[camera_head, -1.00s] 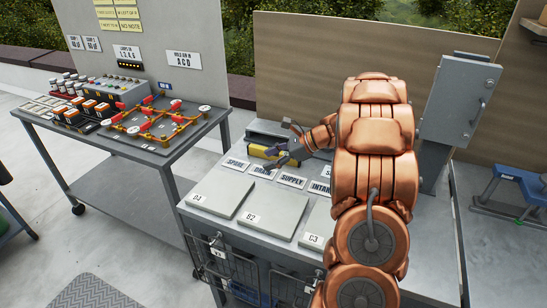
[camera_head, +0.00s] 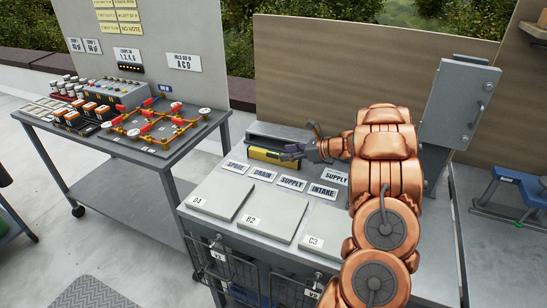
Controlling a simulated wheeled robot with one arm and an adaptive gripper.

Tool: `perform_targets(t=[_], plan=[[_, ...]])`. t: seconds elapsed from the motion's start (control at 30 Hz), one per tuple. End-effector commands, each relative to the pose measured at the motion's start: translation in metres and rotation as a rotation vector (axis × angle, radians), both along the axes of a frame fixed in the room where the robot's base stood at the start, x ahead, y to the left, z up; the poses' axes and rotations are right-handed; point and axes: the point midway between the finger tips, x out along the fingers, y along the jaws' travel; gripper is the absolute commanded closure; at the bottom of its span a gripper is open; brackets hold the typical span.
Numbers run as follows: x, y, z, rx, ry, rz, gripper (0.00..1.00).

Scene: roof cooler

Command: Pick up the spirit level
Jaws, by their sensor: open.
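The spirit level looks to be the yellow bar (camera_head: 262,154) lying at the back of the grey workbench (camera_head: 190,208), in front of a low grey tray or ledge. My gripper (camera_head: 299,140) is open, with its fingers spread, just above and around the right end of the yellow bar. Its fingers hide part of that end. I cannot tell whether a finger touches the bar. My copper-coloured arm reaches in from the lower right.
Label plates, including DRAIN (camera_head: 263,174) and INTAKE (camera_head: 324,190), lie in front of the bar. Flat pads, such as B2 (camera_head: 270,218), lie nearer. A tall grey cabinet (camera_head: 458,105) stands right. A side table (camera_head: 160,160) with a pipe manifold (camera_head: 160,122) stands left.

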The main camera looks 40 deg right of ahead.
Motion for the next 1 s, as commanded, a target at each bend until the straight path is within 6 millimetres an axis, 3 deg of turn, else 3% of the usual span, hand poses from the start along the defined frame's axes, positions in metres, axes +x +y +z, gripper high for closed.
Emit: perform_targets(t=[0.4,0.7,1.0], plan=[[0.03,0.02,-0.009,0.001,0.002,0.001,0.48],[0.032,0.021,-0.012,0.0,0.001,0.001,0.48],[0.032,0.021,-0.012,0.0,0.001,0.001,0.77]])
